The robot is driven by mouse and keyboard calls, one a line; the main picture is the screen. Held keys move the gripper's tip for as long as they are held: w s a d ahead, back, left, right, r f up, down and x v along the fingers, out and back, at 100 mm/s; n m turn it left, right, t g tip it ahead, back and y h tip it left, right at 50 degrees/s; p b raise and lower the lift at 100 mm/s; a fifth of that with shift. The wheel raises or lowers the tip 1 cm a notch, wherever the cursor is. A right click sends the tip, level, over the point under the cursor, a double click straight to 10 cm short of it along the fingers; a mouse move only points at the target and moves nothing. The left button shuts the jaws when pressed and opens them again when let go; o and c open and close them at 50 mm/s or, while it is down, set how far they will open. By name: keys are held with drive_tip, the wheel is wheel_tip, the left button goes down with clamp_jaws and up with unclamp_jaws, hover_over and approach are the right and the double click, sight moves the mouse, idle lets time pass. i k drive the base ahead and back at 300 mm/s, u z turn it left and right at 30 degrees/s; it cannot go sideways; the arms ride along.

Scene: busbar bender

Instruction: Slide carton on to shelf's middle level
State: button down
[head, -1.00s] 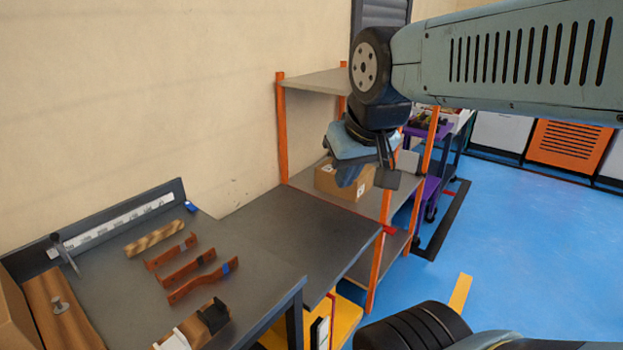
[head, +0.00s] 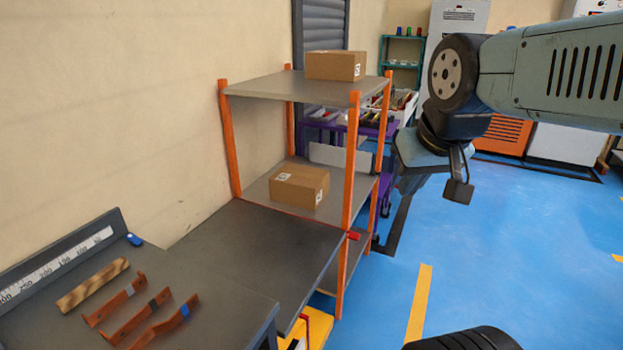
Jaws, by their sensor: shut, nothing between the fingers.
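A brown carton (head: 300,187) with a white label sits on the middle level (head: 262,190) of the orange-posted shelf (head: 348,170), at its front left part near the table edge. A second brown carton (head: 336,66) sits on the shelf's top level (head: 290,88). My gripper (head: 458,190) is to the right of the shelf, over the blue floor. It is shut and empty, apart from both cartons.
Copper bent bars (head: 135,315) and a wooden bar (head: 93,286) lie at lower left. A purple cart (head: 385,130) stands behind the shelf. Blue floor at right is open.

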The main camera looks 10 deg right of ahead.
sight(300, 186)
drive_tip(key=u, duration=1.05)
drive_tip(key=i, duration=0.1)
drive_tip(key=z, duration=2.85)
drive_tip(key=i, duration=2.55)
drive_tip(key=u, duration=3.5)
